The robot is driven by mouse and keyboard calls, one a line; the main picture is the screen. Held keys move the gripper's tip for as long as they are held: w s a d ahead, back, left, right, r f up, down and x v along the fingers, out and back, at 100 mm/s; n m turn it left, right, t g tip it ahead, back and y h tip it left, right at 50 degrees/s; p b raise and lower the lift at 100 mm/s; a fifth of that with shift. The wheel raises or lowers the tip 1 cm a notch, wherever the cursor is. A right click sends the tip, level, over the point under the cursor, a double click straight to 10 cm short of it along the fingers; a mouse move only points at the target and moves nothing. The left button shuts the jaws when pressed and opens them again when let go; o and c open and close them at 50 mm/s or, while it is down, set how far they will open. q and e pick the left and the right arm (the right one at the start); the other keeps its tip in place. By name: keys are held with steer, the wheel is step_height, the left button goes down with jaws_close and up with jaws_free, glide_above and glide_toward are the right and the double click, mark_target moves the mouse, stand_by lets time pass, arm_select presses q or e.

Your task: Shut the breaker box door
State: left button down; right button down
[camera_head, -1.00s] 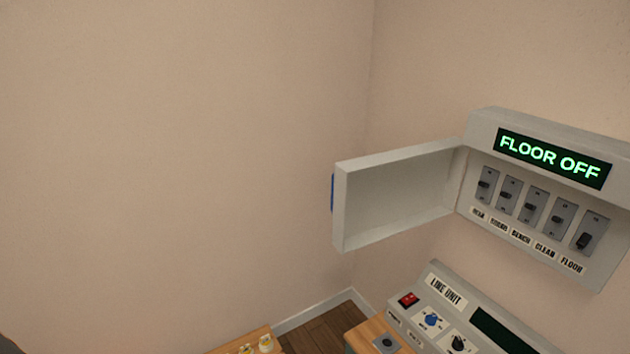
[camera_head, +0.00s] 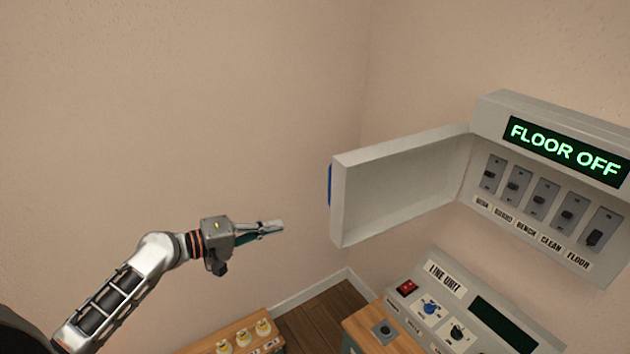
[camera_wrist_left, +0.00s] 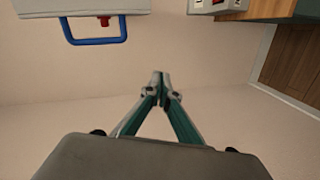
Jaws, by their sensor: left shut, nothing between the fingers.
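The breaker box (camera_head: 552,120) is on the right wall, with a lit "FLOOR OFF" display and a row of switches. Its grey door (camera_head: 400,188) stands wide open, swung out to the left. A blue handle (camera_head: 331,186) is on the door's outer face; it also shows at the top left of the left wrist view as a blue loop (camera_wrist_left: 96,41). My left gripper (camera_head: 280,226) is shut and empty, left of the door and a little lower, apart from the handle. Its closed fingers show in the left wrist view (camera_wrist_left: 160,80). My right gripper is not in view.
A "LINE UNIT" console (camera_head: 450,305) with knobs and a red switch sits on a wooden bench (camera_head: 370,325) below the box. A lower wooden surface (camera_head: 205,349) with several pale knobs is at bottom centre-left. Open air lies between gripper and door.

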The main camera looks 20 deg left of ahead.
arm_select(q)
step_height(320, 180, up, 11)
steer(key=w+a+n+h, duration=0.1)
steer(key=w+a+h, duration=0.1)
steer(key=h, duration=0.1)
steer(key=w+d+p, duration=0.4)
steer(key=d, duration=0.6)
steer(key=shift+w+d+t, duration=0.3)
steer(key=shift+d, duration=0.05)
steer(key=shift+s+d, duration=0.1)
